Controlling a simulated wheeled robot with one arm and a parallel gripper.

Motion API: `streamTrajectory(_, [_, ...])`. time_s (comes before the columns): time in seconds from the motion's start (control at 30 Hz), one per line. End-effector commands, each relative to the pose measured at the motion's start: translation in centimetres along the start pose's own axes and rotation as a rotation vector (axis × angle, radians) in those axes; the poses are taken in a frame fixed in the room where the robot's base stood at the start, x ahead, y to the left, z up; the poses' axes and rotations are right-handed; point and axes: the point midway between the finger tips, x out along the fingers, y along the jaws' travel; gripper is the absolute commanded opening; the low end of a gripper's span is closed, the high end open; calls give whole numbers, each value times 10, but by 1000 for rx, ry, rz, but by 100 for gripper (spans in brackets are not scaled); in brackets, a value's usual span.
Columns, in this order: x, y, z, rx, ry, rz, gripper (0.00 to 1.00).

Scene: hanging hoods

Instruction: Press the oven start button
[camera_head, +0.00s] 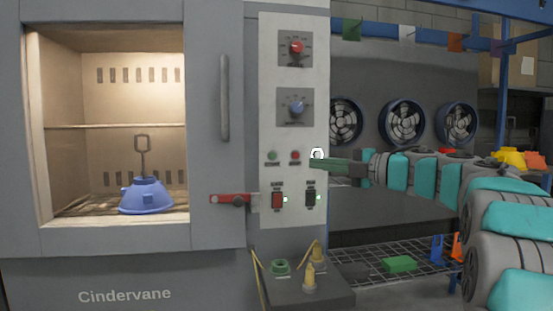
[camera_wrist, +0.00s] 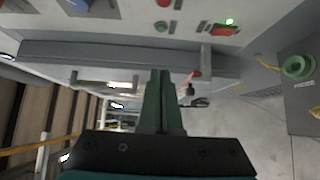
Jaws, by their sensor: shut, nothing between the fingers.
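The oven's pale control panel (camera_head: 293,110) carries a green button (camera_head: 272,155) and a red button (camera_head: 295,155) side by side; their labels are too small to read surely. A white-ringed round part (camera_head: 317,154) shows at the panel's right edge, right by my fingertips. I cannot tell which of these is the start button. My gripper (camera_head: 313,162) is shut and empty, reaching in from the right at about button height. Contact with the panel cannot be told. In the wrist view my gripper (camera_wrist: 160,72) has its dark green fingers together; a green button (camera_wrist: 160,27) lies above them.
A red knob (camera_head: 296,47) and blue knob (camera_head: 296,108) sit above the buttons; a red switch (camera_head: 277,200) and black switch (camera_head: 311,197) below. The oven door has a handle (camera_head: 224,98) and red latch (camera_head: 232,199). A small table (camera_head: 335,297) stands below the panel.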

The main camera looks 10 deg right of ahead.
Motion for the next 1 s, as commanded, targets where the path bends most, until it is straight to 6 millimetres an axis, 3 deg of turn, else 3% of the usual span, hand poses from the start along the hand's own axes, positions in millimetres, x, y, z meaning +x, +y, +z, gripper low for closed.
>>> streamTrajectory(0.27, [1,0,0,-1,0,0,0])
streamTrajectory(0.43, [12,1,-1,-1,4,0,0])
streamTrajectory(0.93, [106,0,-2,0,5,0,0])
streamTrajectory(1.0, [109,1,7,0,2,0,0])
